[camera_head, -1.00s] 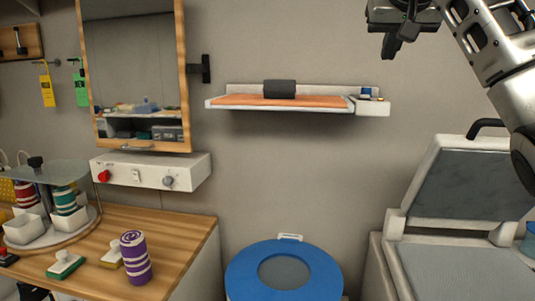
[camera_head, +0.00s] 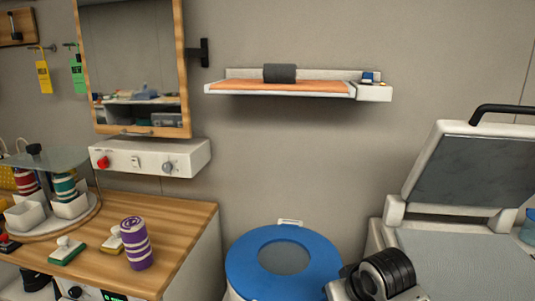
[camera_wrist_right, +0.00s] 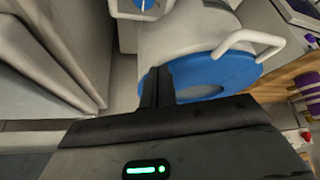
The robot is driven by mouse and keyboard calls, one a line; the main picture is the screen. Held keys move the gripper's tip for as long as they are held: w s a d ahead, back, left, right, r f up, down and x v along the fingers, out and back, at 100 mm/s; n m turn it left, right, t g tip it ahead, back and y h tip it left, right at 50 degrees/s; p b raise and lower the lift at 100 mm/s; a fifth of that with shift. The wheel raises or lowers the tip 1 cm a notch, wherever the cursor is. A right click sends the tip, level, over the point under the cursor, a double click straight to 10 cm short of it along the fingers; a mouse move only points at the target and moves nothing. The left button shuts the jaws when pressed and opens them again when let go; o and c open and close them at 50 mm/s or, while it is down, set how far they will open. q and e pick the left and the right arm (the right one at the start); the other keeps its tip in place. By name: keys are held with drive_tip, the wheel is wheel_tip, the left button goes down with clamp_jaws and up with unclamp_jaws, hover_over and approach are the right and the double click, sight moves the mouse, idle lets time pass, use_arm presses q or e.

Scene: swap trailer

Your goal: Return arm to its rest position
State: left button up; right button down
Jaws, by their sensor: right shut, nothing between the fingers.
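My right arm (camera_head: 378,278) shows only as a grey and black link at the bottom edge of the head view, right of the blue-lidded bin. Its gripper is outside that view. In the right wrist view my right gripper (camera_wrist_right: 158,86) has its black fingers together and empty. They overlap the blue ring of the bin lid in the picture; I cannot tell the distance. The white bin with a blue ring lid (camera_head: 240,270) stands on the floor in the middle. My left gripper is in neither view.
A wooden counter (camera_head: 190,225) at left carries a purple striped cup (camera_head: 136,243), stamps and a carousel. A wall shelf (camera_head: 285,88) holds a dark roll. An open-lidded grey chest (camera_head: 460,190) stands at right. The wall space between shelf and bin is clear.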

drive_tip(key=s+d+f+g, duration=0.1)
drive_tip(key=s+d+f, duration=0.15)
drive_tip(key=s, duration=0.65)
drive_tip(key=s+d+f+h, duration=0.1)
drive_tip(key=s+f, duration=0.2)
drive_tip(key=s, duration=0.5)
drive_tip(key=s+d+f+g, duration=0.1)
drive_tip(key=s+d+f, duration=0.15)
drive_tip(key=s, duration=0.65)
drive_tip(key=w+a+f+t+y, duration=0.2)
drive_tip(key=w+a+f+t, duration=0.3)
drive_tip(key=f, duration=0.4)
drive_tip(key=shift+w+a+f+t, duration=0.15)
drive_tip(key=shift+w+a+t, duration=0.15)
drive_tip(key=shift+t, duration=0.3)
